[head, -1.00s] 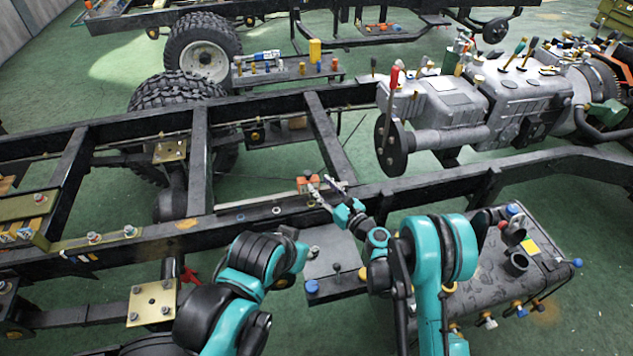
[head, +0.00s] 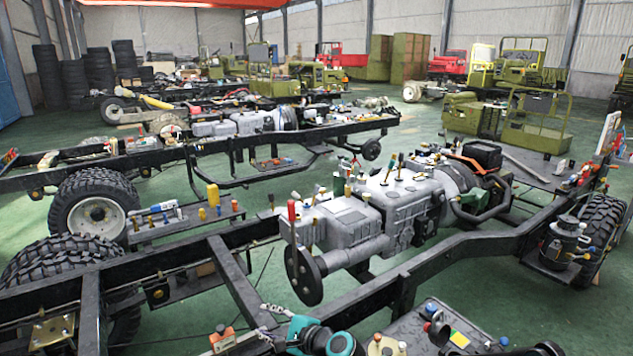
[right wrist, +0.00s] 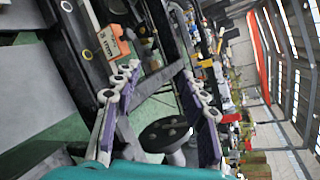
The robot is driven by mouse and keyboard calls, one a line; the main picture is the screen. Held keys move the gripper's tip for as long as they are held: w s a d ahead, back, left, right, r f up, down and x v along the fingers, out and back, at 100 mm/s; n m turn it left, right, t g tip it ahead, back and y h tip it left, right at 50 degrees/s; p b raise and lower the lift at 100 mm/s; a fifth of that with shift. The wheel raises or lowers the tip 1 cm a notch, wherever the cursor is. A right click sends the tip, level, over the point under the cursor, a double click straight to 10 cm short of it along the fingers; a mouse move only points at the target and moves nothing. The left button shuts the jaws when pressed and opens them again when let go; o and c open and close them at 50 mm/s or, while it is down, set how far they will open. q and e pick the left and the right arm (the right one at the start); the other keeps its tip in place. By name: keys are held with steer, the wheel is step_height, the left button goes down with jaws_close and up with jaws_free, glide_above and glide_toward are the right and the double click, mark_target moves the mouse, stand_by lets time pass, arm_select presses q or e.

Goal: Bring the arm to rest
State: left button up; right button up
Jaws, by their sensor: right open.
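My right gripper (head: 268,322) shows at the bottom of the head view, above the near chassis frame's rail (head: 385,300). In the right wrist view its two fingers (right wrist: 158,74) are spread apart with nothing between them. A small orange block (head: 222,338) lies just left of the gripper; it also shows in the right wrist view (right wrist: 108,36), beyond the fingers. Teal and black parts of my arm cross the bottom edge of the head view. My left gripper is not in view.
A grey engine and gearbox (head: 385,205) with an upright red-handled lever (head: 292,212) stand on the frame. A shelf with a yellow bottle (head: 213,195) is at left, beside a large tyre (head: 95,210). Green floor (head: 400,145) lies open between the frames.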

steer(key=s+d+n+g+h, duration=0.1)
steer(key=s+d+n+h, duration=0.4)
steer(key=s+d, duration=0.8)
steer(key=s+d+n+h, duration=0.6)
steer(key=s+d+n, duration=0.4)
steer(key=d, duration=0.7)
steer(key=s, duration=0.2)
steer(key=shift+s+d+r+g, duration=0.3)
steer(key=shift+s+d+g, duration=0.05)
steer(key=shift+s+g, duration=0.05)
